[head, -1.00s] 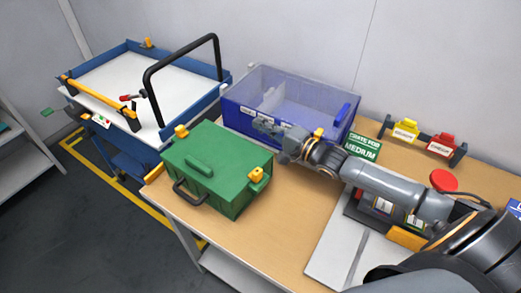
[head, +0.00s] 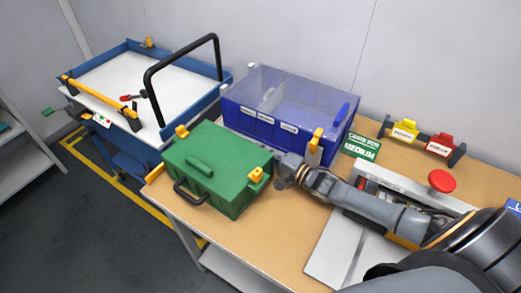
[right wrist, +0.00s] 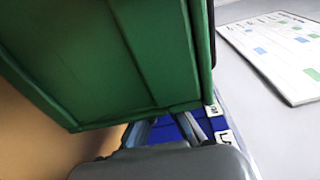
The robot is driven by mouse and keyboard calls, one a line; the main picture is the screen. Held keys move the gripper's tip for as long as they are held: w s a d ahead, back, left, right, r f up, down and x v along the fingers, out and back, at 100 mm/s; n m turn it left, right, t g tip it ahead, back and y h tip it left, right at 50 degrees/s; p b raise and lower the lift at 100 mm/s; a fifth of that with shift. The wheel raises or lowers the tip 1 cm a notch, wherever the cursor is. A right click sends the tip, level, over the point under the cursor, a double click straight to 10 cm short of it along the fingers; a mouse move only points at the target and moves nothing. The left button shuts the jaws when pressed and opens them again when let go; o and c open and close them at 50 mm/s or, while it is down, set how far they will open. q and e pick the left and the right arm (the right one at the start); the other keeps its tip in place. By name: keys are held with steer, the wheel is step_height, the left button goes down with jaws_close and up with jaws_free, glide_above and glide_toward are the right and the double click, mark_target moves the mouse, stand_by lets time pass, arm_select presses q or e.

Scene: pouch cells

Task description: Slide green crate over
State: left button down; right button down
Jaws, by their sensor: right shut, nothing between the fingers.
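The green crate (head: 215,172) stands lidded on the near left part of the wooden table. It has a dark front handle and yellow latches. My right gripper (head: 280,169) is shut and empty, low at the crate's right side, between the crate and the blue bin. Whether it touches the crate I cannot tell. In the right wrist view the green crate (right wrist: 95,60) fills the upper left, close to the camera, and the fingers show only partly below it. My left gripper is not in view.
A clear-lidded blue bin (head: 275,126) stands just behind the crate. A blue trolley with a white bed (head: 140,80) and black hoop stands left of the table. A green sign (head: 362,146), a yellow-and-red tag rack (head: 424,143) and a red button (head: 442,181) are right.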

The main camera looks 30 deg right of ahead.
steer(key=shift+s+a+r+p, duration=0.15)
steer(key=shift+s+a+p, duration=0.45)
steer(key=shift+p, duration=0.05)
steer(key=shift+s+a, duration=0.2)
